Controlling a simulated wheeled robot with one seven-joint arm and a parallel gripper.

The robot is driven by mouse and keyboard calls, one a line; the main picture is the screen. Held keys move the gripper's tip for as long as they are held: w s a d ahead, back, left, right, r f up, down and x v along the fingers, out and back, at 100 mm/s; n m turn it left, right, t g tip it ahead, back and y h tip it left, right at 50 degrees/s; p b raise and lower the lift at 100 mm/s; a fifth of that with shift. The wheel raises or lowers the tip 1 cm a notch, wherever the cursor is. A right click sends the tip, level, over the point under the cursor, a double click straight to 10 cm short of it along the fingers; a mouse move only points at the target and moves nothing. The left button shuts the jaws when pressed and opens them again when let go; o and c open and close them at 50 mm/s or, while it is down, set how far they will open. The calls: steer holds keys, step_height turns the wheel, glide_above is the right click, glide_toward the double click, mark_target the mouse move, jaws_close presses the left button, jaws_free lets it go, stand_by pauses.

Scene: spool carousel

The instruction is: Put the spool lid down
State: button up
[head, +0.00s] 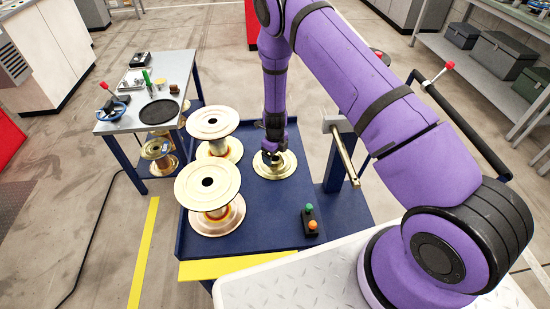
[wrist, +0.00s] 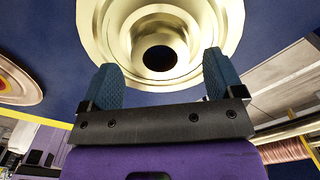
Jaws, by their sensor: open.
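The spool lid (head: 285,166), a round brass-coloured disc with a raised hub, lies on the blue cart top (head: 258,210), right of the standing spools. In the wrist view the lid (wrist: 225,20) fills the upper middle, with a dark hole at its centre. My gripper (head: 271,157) is right at the lid's hub in the head view. In the wrist view my gripper (wrist: 165,80) has its two blue fingers wide apart, one on each side of the hub. I cannot tell whether a finger touches the lid. The gripper hides part of the lid in the head view.
Two brass spools, one nearer (head: 209,192) and one farther (head: 213,125), stand left of the lid. A control box (head: 311,222) with green and orange buttons sits front right. A grey side table (head: 150,98) stands behind left.

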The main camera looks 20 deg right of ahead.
step_height(320, 180, up, 10)
step_height(320, 180, up, 18)
steer(key=n+t+y, duration=0.1)
steer(key=n, duration=0.5)
glide_above(275, 158)
steer(key=s, duration=0.2)
steer(key=s+d+r+n+t+y, duration=0.1)
steer(key=s+r+n, duration=0.3)
steer(key=r, duration=0.4)
steer(key=s+d+r+n, duration=0.2)
steer(key=s+r+n, duration=0.15)
steer(key=r, duration=0.35)
steer(key=s+d+r+n+t, duration=0.1)
steer(key=s+r+n, duration=0.3)
steer(key=s, duration=0.5)
steer(key=s+d+r+n+t+h, duration=0.1)
steer(key=s+d+r+n, duration=0.1)
steer(key=s+r+n, duration=0.3)
steer(key=s+d+r+n+t+h, duration=0.1)
steer(key=s+r+n, duration=0.4)
steer(key=s, duration=0.8)
steer(key=shift+s+d+n, duration=0.35)
steer(key=shift+d+n, duration=0.2)
steer(key=shift+n, duration=0.3)
